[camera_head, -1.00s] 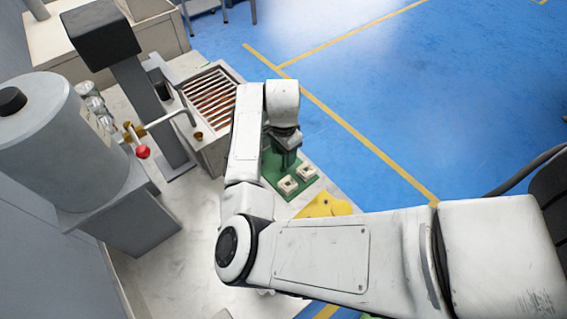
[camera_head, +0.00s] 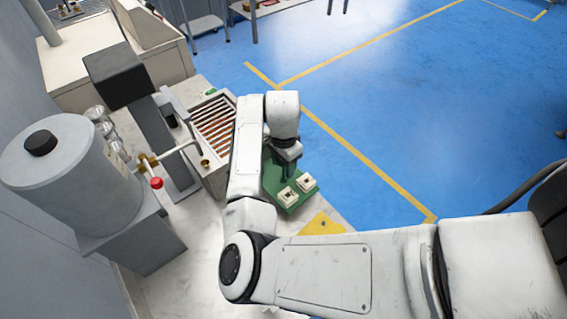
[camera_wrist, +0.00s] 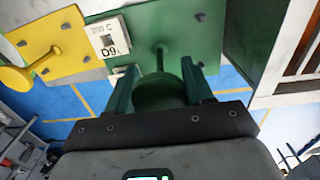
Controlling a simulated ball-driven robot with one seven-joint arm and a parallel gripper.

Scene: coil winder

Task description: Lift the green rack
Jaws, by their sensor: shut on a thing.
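The green rack (camera_head: 277,184) is a flat green plate carrying two white square blocks, at the bench edge in the head view. In the wrist view the green rack (camera_wrist: 225,25) shows a post with a round green knob (camera_wrist: 158,90). One white block there reads D9. My gripper (camera_wrist: 160,82) is shut around the knob, one finger on each side. In the head view my gripper (camera_head: 287,160) is over the rack's far part, and my arm hides part of it. Whether the plate is clear of the bench is hard to tell, but D9 overlaps the neighbouring yellow plate.
A yellow plate (camera_head: 324,225) lies close beside the rack; its knob (camera_wrist: 14,78) shows in the wrist view. A box with copper-coloured slats (camera_head: 212,128) stands beyond. The grey winder machine (camera_head: 65,170) is at left. Open blue floor lies right of the bench.

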